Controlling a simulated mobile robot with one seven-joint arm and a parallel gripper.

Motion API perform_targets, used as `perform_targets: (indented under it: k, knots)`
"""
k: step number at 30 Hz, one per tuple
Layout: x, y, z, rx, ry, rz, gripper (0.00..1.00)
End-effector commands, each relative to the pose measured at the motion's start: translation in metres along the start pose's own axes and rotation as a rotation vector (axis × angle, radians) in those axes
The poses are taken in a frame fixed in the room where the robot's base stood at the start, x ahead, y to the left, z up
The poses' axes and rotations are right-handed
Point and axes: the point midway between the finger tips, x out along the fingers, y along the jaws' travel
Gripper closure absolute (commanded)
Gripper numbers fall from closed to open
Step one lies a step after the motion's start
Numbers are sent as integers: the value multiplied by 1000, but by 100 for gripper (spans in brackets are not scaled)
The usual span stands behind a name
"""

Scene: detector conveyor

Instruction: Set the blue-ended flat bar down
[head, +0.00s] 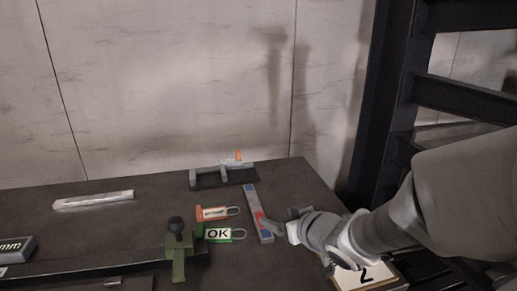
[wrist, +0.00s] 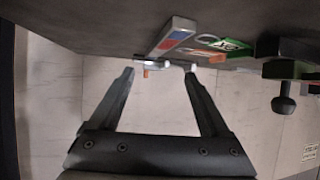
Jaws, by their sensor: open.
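The flat bar (head: 257,212) is grey with blue and red patches and lies on the dark table top. The bar (wrist: 174,36) also shows in the wrist view, beyond my fingertips. My gripper (head: 280,227) is just right of the bar's near half in the head view. In the wrist view my gripper (wrist: 160,70) has its two fingers spread wide with nothing between them. I cannot tell whether a finger touches the bar.
A green OK tag (head: 218,235) and a red tag (head: 212,213) lie left of the bar. A green clamp (head: 178,250) with a black knob stands farther left. A grey fixture (head: 210,180) is behind. A silver bar (head: 93,201) lies at the left with bare table around it.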

Motion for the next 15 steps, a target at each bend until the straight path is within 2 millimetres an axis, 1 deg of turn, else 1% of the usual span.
perform_targets:
  k: [1, 15]
  knots:
    - [0, -1, -5, 5, -4, -6, 20]
    - [16, 1, -3, 5, -6, 3, 20]
